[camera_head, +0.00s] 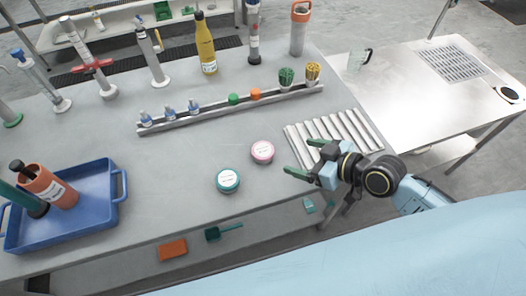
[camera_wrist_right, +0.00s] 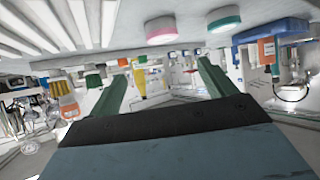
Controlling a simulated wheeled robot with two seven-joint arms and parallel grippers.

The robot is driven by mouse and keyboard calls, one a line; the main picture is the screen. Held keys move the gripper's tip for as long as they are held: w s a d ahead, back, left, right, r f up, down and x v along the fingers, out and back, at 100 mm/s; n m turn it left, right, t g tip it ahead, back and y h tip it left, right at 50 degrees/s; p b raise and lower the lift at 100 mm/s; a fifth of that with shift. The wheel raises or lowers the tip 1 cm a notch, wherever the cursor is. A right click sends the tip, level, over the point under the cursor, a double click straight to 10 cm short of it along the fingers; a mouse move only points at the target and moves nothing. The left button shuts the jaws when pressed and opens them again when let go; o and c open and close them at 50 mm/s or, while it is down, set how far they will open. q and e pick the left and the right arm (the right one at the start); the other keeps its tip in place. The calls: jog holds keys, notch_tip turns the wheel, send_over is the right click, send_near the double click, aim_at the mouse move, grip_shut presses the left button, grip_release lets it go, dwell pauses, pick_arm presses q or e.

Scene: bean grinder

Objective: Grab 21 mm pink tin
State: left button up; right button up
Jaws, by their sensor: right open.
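The pink tin (camera_head: 262,152), round and low with a white label on its lid, stands on the grey table in the head view. A teal tin (camera_head: 228,180) stands close by, to its lower left. My right gripper (camera_head: 301,158) is open and empty, to the right of the pink tin and apart from it, with green fingers. In the right wrist view, which looks upside down, the pink tin (camera_wrist_right: 160,30) and the teal tin (camera_wrist_right: 224,19) show beyond the fingers (camera_wrist_right: 160,88). My left gripper is not in view.
A ribbed white rack (camera_head: 335,132) lies right of the pink tin, beside my right gripper. A long rail (camera_head: 215,112) with small bottles and caps runs behind. A blue tray (camera_head: 85,205) stands at left. The table between tray and tins is clear.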

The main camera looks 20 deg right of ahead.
send_near(263, 149)
jog(key=shift+w+a+f, duration=0.2)
jog(key=shift+w+a, duration=0.05)
jog(key=shift+w, duration=0.35)
jog(key=shift+w+a+f, duration=0.25)
jog(key=shift+w+a, duration=0.05)
jog(key=shift+w, duration=0.25)
jog(key=shift+s+f+b+x, duration=0.15)
jog(key=shift+b+x, duration=0.1)
jog(key=shift+x, duration=1.2)
jog(key=shift+s+f+b+x, duration=0.1)
jog(key=shift+s+b+x, duration=0.1)
jog(key=shift+x, duration=1.3)
jog(key=shift+a, duration=0.15)
jog(key=shift+c, duration=0.4)
jog(key=c, duration=1)
jog(key=shift+r, duration=0.1)
